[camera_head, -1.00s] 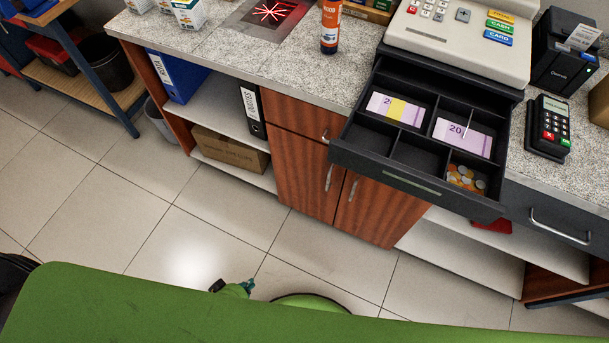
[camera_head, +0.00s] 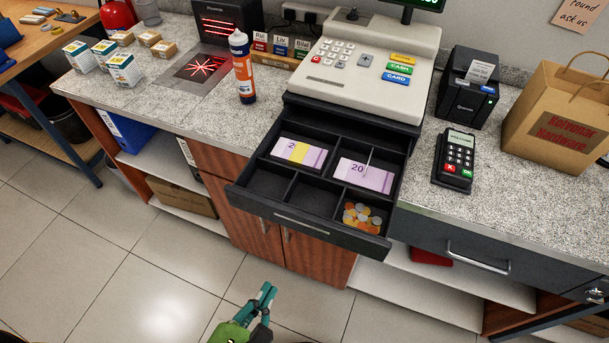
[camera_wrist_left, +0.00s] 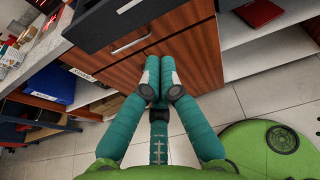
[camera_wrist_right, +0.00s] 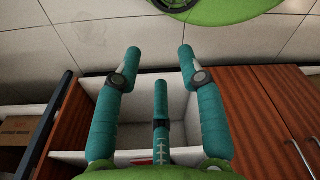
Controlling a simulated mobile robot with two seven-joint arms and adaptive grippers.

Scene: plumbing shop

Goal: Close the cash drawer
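The black cash drawer (camera_head: 300,229) stands pulled out beneath the white cash register (camera_head: 368,78). Banknotes (camera_head: 364,174) and coins (camera_head: 362,217) lie in its compartments. My left gripper (camera_head: 266,294) is in front of the cabinet, below the drawer and apart from it. In the left wrist view its fingertips (camera_wrist_left: 163,75) are together with nothing between them, and the dark drawer front (camera_wrist_left: 118,16) is above them. My right gripper (camera_wrist_right: 160,65) shows only in the right wrist view. Its fingers are spread and empty.
A card terminal (camera_head: 454,160), a receipt printer (camera_head: 467,88) and a paper bag (camera_head: 556,115) stand right of the register. An orange-and-blue tube (camera_head: 243,68) stands to its left. Wooden cabinet doors (camera_head: 310,262) are below the drawer. Tiled floor (camera_head: 150,285) in front is clear.

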